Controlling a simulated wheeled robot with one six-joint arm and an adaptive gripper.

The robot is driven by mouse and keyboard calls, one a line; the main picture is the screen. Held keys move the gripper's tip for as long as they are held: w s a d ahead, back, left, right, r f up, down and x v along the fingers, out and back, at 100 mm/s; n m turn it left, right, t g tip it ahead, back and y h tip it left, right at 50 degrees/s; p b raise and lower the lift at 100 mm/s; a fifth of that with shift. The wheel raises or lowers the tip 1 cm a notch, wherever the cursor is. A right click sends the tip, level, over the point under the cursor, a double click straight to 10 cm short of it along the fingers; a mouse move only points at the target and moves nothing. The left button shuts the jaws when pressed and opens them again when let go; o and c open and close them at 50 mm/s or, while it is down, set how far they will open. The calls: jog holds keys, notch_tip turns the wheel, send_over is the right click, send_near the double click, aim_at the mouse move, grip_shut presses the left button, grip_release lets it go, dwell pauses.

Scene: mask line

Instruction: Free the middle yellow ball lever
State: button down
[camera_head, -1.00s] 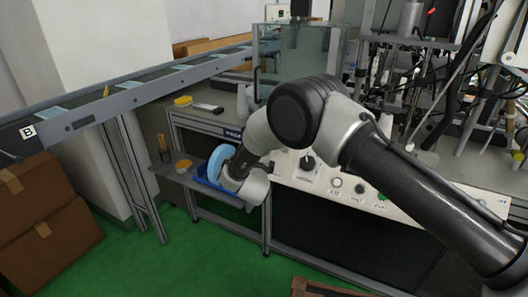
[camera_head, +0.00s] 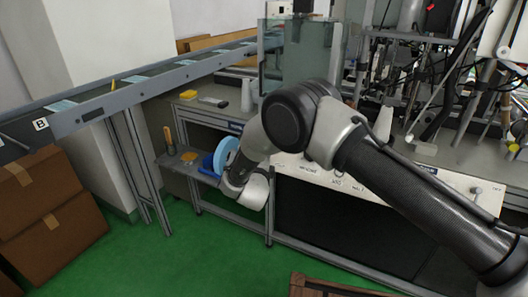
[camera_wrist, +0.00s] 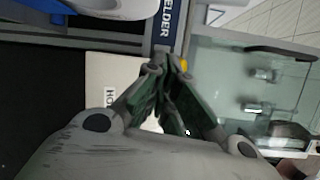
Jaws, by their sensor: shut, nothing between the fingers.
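My gripper (camera_wrist: 164,68) shows in the wrist view with its fingertips together and nothing between them. In the head view my own arm hides it. A small yellow rounded piece (camera_wrist: 184,65) shows just beside and behind the fingertips; it may be a ball lever's end, but I cannot tell which one. I cannot tell whether the fingers touch it. No lever shaft shows clearly. The pale control panel (camera_wrist: 97,77), with part of a label, lies left of the fingers, and it also shows in the head view (camera_head: 345,186), partly behind my arm.
A clear guard (camera_head: 285,60) stands on the bench behind my arm, and is close on the right in the wrist view (camera_wrist: 225,75). A conveyor (camera_head: 150,88) runs at left. Green floor (camera_head: 220,255) is open in front.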

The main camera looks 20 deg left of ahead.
jog(key=s, duration=0.7)
jog(key=shift+s+d+r, duration=0.2)
jog(key=shift+s+d, duration=0.1)
